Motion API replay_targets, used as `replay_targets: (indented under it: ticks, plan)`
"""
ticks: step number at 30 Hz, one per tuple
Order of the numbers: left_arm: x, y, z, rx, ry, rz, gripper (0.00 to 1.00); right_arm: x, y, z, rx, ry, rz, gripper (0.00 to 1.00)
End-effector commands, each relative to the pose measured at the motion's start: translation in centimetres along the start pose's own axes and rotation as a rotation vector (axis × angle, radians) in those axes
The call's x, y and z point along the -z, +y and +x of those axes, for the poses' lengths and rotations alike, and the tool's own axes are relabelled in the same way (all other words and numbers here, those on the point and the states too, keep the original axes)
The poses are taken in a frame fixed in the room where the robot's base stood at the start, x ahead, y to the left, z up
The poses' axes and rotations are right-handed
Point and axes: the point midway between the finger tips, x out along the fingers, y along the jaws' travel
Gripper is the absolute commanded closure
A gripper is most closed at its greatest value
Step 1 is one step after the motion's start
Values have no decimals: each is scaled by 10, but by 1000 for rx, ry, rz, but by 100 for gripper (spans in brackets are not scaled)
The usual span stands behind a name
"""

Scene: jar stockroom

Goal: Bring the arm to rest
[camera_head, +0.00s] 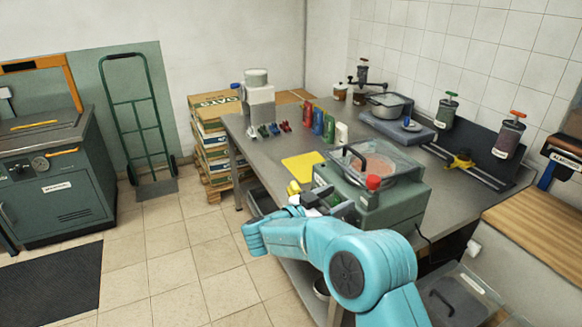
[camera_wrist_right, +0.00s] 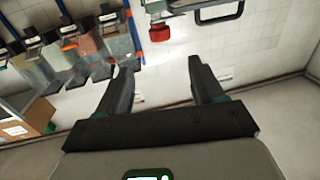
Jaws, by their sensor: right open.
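My right arm (camera_head: 345,262) is teal and reaches in from the bottom right, bent in front of the steel table. My right gripper (camera_head: 312,199) is near the table's front edge, beside the green-grey machine (camera_head: 385,212) with a clear lid and a red knob (camera_head: 373,182). In the right wrist view, the two dark fingers of the gripper (camera_wrist_right: 158,72) stand well apart with nothing between them. My left gripper is not in view.
Stacked cartons (camera_head: 207,132) and a green hand truck (camera_head: 140,115) stand behind.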

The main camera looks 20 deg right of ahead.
Motion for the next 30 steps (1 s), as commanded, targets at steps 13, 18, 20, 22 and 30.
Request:
replay_targets:
  ticks: [13,18,20,22,30]
  plan:
    - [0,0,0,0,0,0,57,-110,34,50,171,-22,-298,33]
    - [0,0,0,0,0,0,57,-221,42,5,600,-251,-416,33]
    - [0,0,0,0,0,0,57,-259,55,-26,740,-379,-445,33]
    - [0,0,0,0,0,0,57,-296,77,-66,883,-545,-477,33]
    - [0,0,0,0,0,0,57,-358,202,-221,1201,-1210,-614,33]
